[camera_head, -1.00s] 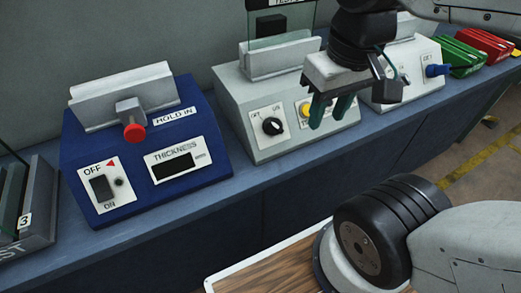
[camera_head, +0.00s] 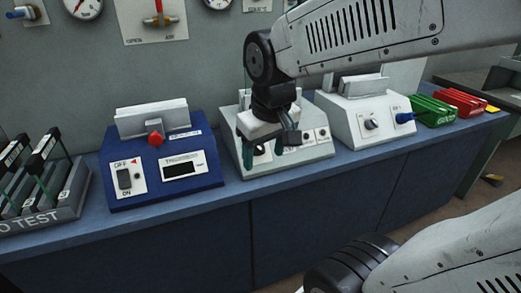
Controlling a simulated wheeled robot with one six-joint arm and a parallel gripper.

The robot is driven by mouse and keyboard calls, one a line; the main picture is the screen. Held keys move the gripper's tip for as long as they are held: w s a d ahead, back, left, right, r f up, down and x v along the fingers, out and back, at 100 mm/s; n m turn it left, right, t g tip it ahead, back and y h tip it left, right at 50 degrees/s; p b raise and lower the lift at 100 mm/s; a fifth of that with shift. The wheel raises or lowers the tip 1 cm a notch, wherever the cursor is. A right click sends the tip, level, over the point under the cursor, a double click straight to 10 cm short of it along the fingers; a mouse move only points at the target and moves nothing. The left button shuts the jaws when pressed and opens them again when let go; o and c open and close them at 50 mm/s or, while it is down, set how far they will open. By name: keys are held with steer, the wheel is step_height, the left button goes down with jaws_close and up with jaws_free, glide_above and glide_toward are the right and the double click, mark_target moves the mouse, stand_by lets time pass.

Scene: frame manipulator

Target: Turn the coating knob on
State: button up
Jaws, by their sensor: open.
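The middle white machine (camera_head: 240,163) on the counter has a black rotary knob (camera_head: 260,150) on its sloped front. Another white machine (camera_head: 340,115) to the right has a dark knob (camera_head: 371,124) and a blue part (camera_head: 404,117). I cannot read which knob is labelled coating.
A blue thickness machine (camera_head: 150,198) with an off/on switch (camera_head: 124,178) and red button (camera_head: 155,139) stands left. A grey test rack (camera_head: 55,212) is at far left. Green (camera_head: 432,111) and red (camera_head: 461,101) racks sit at right. The counter's front strip is clear.

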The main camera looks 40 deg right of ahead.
steer(key=t+h, duration=0.1)
steer(key=t, duration=0.1)
glide_toward(260, 148)
steer(key=x, duration=0.9)
steer(key=shift+w+r, duration=0.15)
steer(key=shift+w, duration=0.05)
steer(key=shift+w+d+f, duration=0.15)
steer(key=shift+w+f, duration=0.05)
steer(key=shift+f, duration=0.3)
steer(key=c, duration=1)
